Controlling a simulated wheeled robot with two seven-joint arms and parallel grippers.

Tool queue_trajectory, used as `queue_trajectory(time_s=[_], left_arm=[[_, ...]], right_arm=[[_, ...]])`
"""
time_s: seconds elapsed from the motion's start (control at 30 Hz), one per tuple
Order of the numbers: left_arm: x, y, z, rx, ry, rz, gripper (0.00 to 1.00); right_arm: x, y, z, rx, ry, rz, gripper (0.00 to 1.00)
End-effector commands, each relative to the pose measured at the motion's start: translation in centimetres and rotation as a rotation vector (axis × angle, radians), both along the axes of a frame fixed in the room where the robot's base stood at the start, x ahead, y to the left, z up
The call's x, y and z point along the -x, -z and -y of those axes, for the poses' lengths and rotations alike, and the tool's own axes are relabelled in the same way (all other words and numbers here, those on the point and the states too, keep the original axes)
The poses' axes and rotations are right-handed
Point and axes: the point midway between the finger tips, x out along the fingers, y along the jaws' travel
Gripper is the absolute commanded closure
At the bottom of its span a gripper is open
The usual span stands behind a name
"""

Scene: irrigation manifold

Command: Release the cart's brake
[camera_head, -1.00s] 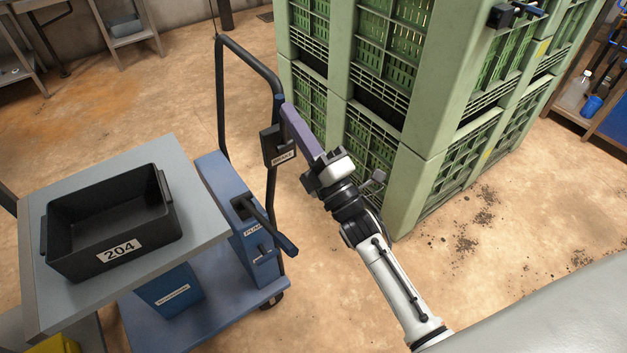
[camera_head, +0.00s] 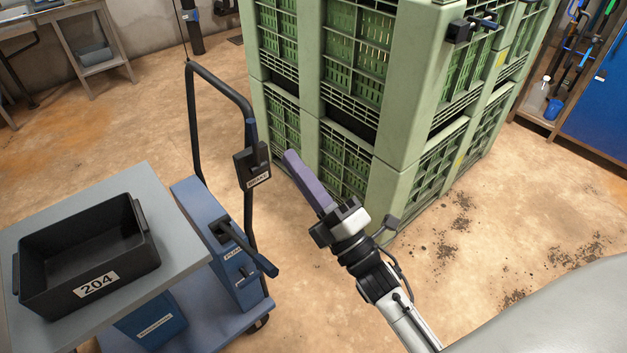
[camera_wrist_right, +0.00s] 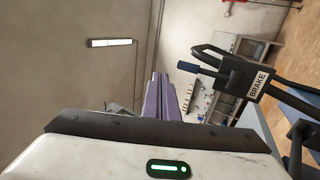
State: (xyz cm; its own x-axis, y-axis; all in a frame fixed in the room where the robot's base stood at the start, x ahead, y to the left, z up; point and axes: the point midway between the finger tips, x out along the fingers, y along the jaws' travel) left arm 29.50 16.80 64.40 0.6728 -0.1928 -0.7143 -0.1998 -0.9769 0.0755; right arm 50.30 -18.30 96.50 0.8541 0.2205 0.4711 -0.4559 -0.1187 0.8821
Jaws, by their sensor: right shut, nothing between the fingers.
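The cart (camera_head: 200,310) stands at left with a black push handle (camera_head: 222,87). On its upright is a black box labelled BRAKE (camera_head: 257,180), with a blue-tipped lever (camera_head: 251,130) pointing up from it. In the right wrist view the brake box (camera_wrist_right: 258,83) and the blue lever grip (camera_wrist_right: 187,67) lie to the right of the fingers. My right gripper (camera_head: 289,158) has purple fingers, shut and empty, a short way right of the brake box and apart from it. The fingers also show in the wrist view (camera_wrist_right: 160,80). My left gripper is out of view.
Green stacked crates (camera_head: 400,130) stand right behind my right gripper. A black bin marked 204 (camera_head: 140,255) sits on a grey tabletop (camera_head: 180,235) at left. A lever labelled PUMP (camera_head: 250,250) juts from the cart. Floor at right is open.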

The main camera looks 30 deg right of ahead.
Motion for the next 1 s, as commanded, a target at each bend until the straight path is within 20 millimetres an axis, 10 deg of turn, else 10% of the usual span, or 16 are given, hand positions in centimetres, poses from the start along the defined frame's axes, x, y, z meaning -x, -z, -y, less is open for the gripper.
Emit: queue_trajectory(time_s=[0.3, 0.87, 1.0], left_arm=[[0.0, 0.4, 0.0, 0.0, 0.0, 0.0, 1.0], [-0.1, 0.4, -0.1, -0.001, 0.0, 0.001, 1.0], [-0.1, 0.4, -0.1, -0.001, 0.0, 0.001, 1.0]], right_arm=[[3.8, 0.0, 1.0, 0.001, -0.001, -0.001, 1.0], [4.0, 0.1, 1.0, -0.002, -0.001, -0.005, 1.0], [3.9, 2.8, 1.4, -0.112, -0.024, -0.129, 1.0]])
